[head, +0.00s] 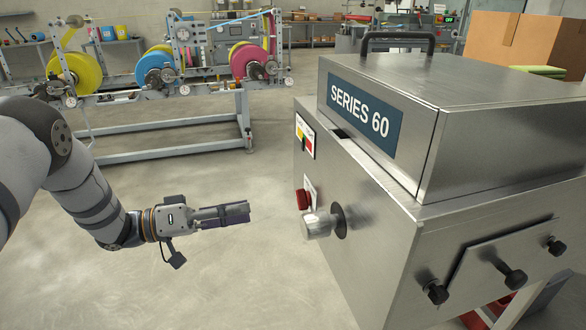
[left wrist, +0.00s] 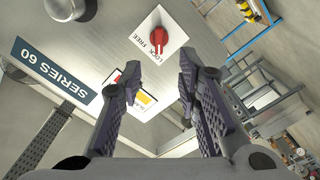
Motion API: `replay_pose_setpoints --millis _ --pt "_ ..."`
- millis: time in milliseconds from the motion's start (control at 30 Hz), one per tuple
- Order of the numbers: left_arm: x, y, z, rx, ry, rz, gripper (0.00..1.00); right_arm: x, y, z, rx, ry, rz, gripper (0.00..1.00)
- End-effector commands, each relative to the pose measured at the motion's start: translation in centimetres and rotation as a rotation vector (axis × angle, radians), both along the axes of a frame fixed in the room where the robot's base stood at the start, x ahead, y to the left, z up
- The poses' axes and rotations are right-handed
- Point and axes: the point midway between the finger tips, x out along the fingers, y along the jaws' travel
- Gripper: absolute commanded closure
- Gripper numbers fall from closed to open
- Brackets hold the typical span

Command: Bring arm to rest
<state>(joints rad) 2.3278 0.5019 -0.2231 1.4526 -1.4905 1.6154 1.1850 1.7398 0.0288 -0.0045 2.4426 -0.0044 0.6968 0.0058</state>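My left gripper (head: 236,213) points to the right in the head view, over the floor and a gap away from the steel machine (head: 470,150) marked "SERIES 60". In the left wrist view the gripper (left wrist: 152,88) has its two fingers apart with nothing between them. Ahead of the fingers, the machine's face carries a red knob (left wrist: 159,36) on a white plate lettered "LOCK" and "FREE". The red knob also shows at the machine's left side in the head view (head: 303,199). My right gripper is in neither view.
A round metal handle (head: 322,225) sticks out from the machine near my left gripper. A frame with coloured reels (head: 160,70) stands behind. A cardboard box (head: 525,42) is at the back right. The floor (head: 215,285) below my left arm is clear.

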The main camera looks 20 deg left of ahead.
Motion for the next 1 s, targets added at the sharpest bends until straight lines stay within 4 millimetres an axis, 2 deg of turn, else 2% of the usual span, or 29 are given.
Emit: replay_pose_setpoints --millis 67,133,167,200,267,300,367,400,467,500,600,700,800,1000 --pt "0.0 -0.9 -1.1 0.018 0.023 0.052 0.69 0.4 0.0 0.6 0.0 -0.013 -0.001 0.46" --pt "-0.6 -2.4 -4.3 0.09 0.094 0.183 0.69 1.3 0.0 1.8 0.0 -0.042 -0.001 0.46" --pt "-1.5 -3.1 -6.4 0.147 0.147 0.247 0.69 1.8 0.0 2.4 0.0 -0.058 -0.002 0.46" --pt "-3.5 -3.8 -9.3 0.24 0.231 0.316 0.69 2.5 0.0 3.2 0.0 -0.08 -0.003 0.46" --pt "-7.7 -4.5 -13.3 0.394 0.368 0.38 0.69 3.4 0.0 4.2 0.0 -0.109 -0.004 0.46" --pt "-11.0 -4.8 -15.5 0.494 0.459 0.394 0.69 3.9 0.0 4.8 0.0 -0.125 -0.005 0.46" --pt "-16.5 -5.1 -17.9 0.637 0.594 0.388 0.69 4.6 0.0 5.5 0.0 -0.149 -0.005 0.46" --pt "-20.4 -5.2 -19.0 0.73 0.68 0.368 0.69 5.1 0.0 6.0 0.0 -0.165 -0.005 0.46" --pt "-26.3 -5.2 -19.7 0.856 0.804 0.319 0.69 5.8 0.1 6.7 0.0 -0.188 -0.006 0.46" --pt "-30.0 -5.1 -19.8 0.933 0.881 0.278 0.69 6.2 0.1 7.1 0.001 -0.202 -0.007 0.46" --pt "-37.9 -4.8 -18.7 1.084 1.037 0.172 0.69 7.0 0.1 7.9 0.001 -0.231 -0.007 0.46" --pt "-43.1 -4.4 -17.3 1.177 1.141 0.086 0.69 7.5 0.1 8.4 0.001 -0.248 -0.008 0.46" --pt "-45.6 -4.2 -16.5 1.22 1.194 0.041 0.69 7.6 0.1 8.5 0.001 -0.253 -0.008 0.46" --pt "-46.2 -4.1 -16.4 1.229 1.205 0.03 0.69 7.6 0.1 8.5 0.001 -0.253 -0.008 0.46"
